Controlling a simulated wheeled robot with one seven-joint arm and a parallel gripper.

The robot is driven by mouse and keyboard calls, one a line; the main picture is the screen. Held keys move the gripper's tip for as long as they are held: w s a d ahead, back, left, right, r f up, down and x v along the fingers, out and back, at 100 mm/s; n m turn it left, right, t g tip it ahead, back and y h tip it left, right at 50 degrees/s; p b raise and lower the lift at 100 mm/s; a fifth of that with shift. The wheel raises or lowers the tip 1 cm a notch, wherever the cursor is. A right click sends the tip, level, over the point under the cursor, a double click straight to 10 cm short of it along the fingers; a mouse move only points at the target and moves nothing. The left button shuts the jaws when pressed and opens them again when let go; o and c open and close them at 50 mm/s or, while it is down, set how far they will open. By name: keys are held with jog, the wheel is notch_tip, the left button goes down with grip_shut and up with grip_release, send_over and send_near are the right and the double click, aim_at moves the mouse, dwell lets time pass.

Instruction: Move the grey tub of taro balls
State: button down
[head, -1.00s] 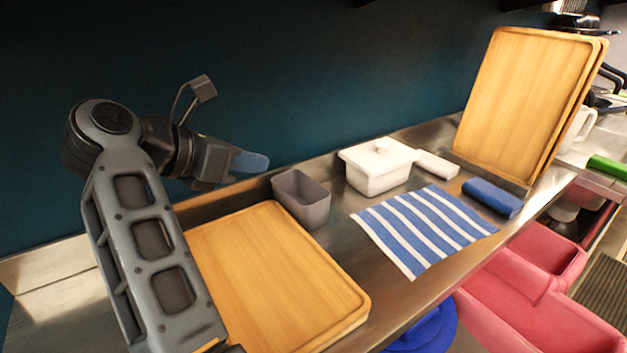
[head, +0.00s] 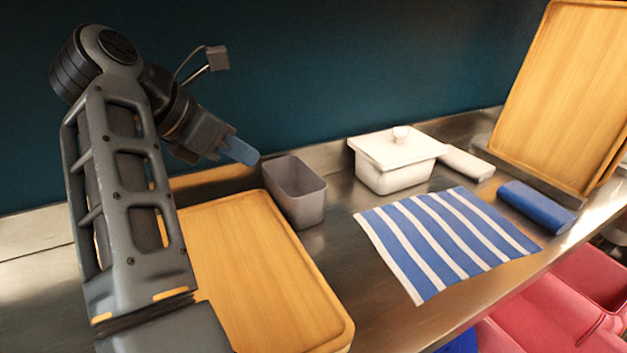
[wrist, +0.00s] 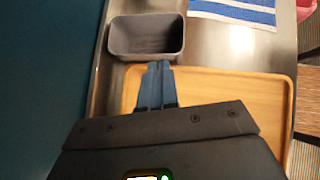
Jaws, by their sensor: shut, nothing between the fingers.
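The grey tub (head: 296,192) stands upright on the metal counter, just behind the right rear corner of a wooden board. In the wrist view the tub (wrist: 146,36) lies just ahead of my fingertips, and its visible inside looks dark grey; I cannot make out any taro balls in it. My gripper (head: 256,160) is above and to the left of the tub, pointing down and right. Its blue fingers are together and hold nothing, and they show in the wrist view (wrist: 158,66) close to the tub's near rim. I cannot tell whether they touch it.
The wooden board (head: 262,275) lies in front of the tub. A white lidded pot (head: 392,178), a blue-striped cloth (head: 445,240) and a blue roll (head: 537,206) lie to the right. Wooden boards (head: 565,95) lean at the right. The wall (head: 330,80) is close behind.

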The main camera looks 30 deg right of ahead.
jog(key=x, duration=0.2)
jog(key=p, duration=0.2)
send_near(315, 179)
jog(key=x, duration=0.5)
jog(key=shift+s+a+f, duration=0.1)
jog(key=shift+a+f, duration=0.05)
jog(key=shift+f, duration=0.15)
jog(key=shift+d+f, duration=0.1)
jog(key=shift+d, duration=0.35)
jog(key=shift+w+d+b, duration=0.3)
jog(key=shift+w+d, duration=0.05)
jog(key=shift+d, duration=0.6)
jog(key=shift+w+d+b, duration=0.3)
jog(key=shift+d, duration=0.65)
jog(key=v, duration=0.8)
jog(key=shift+b, duration=0.4)
